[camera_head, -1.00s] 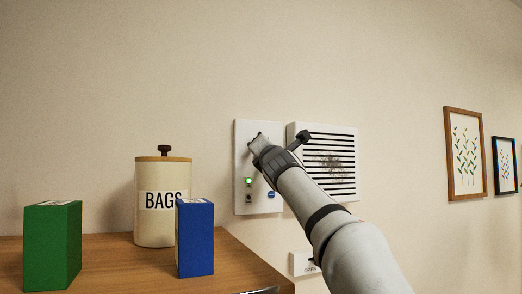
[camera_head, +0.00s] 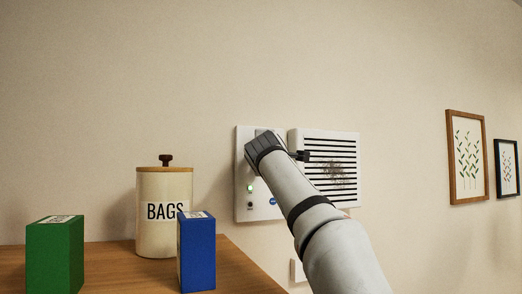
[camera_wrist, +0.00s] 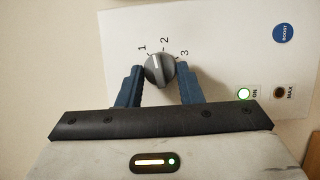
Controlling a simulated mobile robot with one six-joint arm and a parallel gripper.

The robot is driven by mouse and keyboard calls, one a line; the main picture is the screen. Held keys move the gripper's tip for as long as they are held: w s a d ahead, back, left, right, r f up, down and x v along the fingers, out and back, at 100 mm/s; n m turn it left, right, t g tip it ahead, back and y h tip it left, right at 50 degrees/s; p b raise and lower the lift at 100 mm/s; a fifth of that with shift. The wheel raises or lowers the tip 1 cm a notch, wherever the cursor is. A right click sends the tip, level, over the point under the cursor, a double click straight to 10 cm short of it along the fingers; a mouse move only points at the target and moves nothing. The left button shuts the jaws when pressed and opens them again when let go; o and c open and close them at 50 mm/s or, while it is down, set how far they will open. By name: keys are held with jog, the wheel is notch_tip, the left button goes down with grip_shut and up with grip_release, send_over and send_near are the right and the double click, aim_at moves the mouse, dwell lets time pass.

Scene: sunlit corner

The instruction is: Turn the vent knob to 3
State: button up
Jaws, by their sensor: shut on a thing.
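The vent knob (camera_wrist: 160,72) is a round grey dial with a pale pointer mark, on a white wall panel (camera_head: 244,205) marked 1, 2 and 3. In the wrist view its pointer is turned upward and slightly left, seemingly between 1 and 2. My gripper (camera_wrist: 160,75) has its two blue fingers on either side of the knob and is shut on it. In the head view my gripper (camera_head: 262,145) is against the upper part of the panel and hides the knob.
A slatted vent (camera_head: 345,185) is right of the panel. The panel carries a blue BOOST button (camera_wrist: 283,32), a lit green ON lamp (camera_wrist: 243,94) and a dark MAX lamp (camera_wrist: 279,92). A BAGS canister (camera_head: 164,235), blue box (camera_head: 197,250) and green box (camera_head: 55,255) stand on the counter.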

jog(key=m+g, duration=0.1)
jog(key=m, duration=0.3)
jog(key=shift+r+g, duration=0.1)
jog(key=shift+g, duration=0.3)
jog(key=shift+w+m, duration=0.1)
jog(key=shift+m, duration=0.3)
jog(key=o, duration=1)
jog(key=shift+c, duration=0.2)
jog(key=shift+s, duration=0.2)
jog(key=s+b, duration=0.3)
jog(key=s, duration=0.4)
jog(key=shift+s+d+r+b, duration=0.15)
jog(key=shift+s+r+b, duration=0.15)
jog(key=shift+r+b, duration=0.1)
